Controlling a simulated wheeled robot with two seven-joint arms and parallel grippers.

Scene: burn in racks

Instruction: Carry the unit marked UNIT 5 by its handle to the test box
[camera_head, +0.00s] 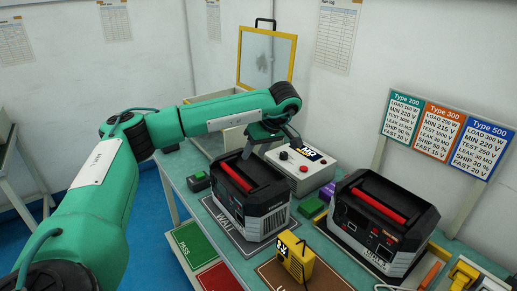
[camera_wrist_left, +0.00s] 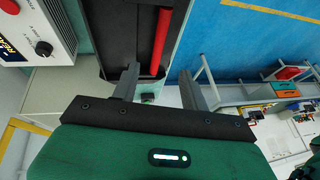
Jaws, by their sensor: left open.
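The left unit (camera_head: 262,206) stands on the mat marked WAIT (camera_head: 238,236), and the right unit (camera_head: 385,238) stands further right. My left gripper (camera_head: 247,153) is open at the back end of the left unit's handle (camera_head: 236,178). In the left wrist view its fingers (camera_wrist_left: 159,70) are apart, with the red handle (camera_wrist_left: 161,42) ahead between them. The test box (camera_head: 209,141) is behind, partly hidden by my arm; its yellow-framed lid (camera_head: 293,60) stands up. My right gripper is out of view.
A grey control box (camera_head: 301,172) with a red button sits close behind the left unit. A yellow device (camera_head: 295,256) stands in front between the units. Green (camera_head: 195,246) and red mats lie at the left front. A sign with three coloured panels (camera_head: 436,133) stands at the back right.

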